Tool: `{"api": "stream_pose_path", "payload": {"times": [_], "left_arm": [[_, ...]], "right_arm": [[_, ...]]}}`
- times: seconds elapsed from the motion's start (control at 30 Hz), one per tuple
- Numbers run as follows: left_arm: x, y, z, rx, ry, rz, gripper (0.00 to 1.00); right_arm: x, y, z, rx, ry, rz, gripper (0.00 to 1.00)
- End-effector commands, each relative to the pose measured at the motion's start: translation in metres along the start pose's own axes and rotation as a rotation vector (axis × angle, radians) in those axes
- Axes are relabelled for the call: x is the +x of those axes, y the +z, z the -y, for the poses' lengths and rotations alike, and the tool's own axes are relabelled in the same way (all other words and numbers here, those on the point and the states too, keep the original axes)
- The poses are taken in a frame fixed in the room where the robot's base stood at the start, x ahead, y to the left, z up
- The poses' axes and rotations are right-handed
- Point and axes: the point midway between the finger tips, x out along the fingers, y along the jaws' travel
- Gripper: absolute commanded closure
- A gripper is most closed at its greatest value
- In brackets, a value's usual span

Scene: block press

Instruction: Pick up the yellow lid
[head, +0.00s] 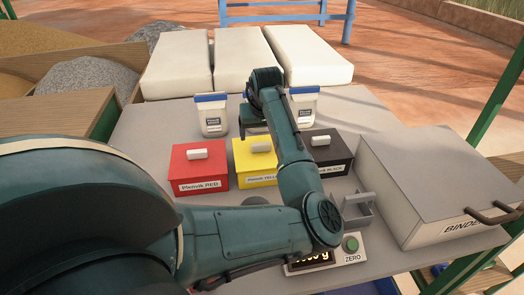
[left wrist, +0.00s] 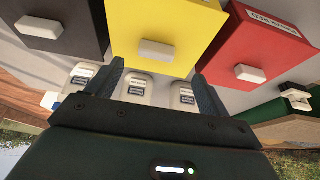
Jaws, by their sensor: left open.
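The yellow lid (head: 242,151) tops the middle box, which has a yellow front with a label. It has a white bar handle (head: 260,147). My left forearm and gripper partly cover the box's right side in the head view. The left wrist view shows the yellow lid (left wrist: 185,22) and its white handle (left wrist: 156,51) ahead of my fingers. My left gripper (left wrist: 160,84) is open and empty, with the handle apart from both fingers. In the head view my left gripper (head: 262,122) is above the area behind the lid. My right gripper is not in view.
A red box (head: 181,168) stands left and a black box (head: 340,150) right. White jars with blue lids (head: 211,116) stand behind. A grey binder box (head: 420,180) is at right. A scale with a ZERO button (head: 350,244) is in front. White sacks (head: 178,65) lie behind.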

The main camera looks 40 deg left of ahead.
Motion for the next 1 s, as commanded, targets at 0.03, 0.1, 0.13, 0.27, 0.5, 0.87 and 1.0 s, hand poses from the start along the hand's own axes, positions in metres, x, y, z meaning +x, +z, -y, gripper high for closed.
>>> {"api": "stream_pose_path", "payload": {"times": [0.03,0.1,0.13,0.27,0.5,0.87,1.0], "left_arm": [[0.007,0.000,0.000,0.001,-0.002,0.000,0.20],[0.013,0.000,0.000,0.002,-0.001,0.001,0.20],[0.015,0.000,0.000,0.001,0.000,0.000,0.20],[0.023,0.000,-0.001,0.001,0.000,0.002,0.20],[0.058,-0.002,-0.004,0.001,-0.001,0.002,0.20],[0.069,-0.002,-0.004,-0.001,0.001,-0.001,0.20],[0.069,-0.002,-0.005,0.000,0.001,-0.001,0.31]], "right_arm": [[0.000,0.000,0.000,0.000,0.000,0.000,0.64],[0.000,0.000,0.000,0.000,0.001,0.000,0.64],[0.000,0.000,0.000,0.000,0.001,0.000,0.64],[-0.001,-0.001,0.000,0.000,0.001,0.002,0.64],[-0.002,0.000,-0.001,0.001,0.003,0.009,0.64],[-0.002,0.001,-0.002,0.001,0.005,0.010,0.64],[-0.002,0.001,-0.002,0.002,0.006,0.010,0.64]]}}
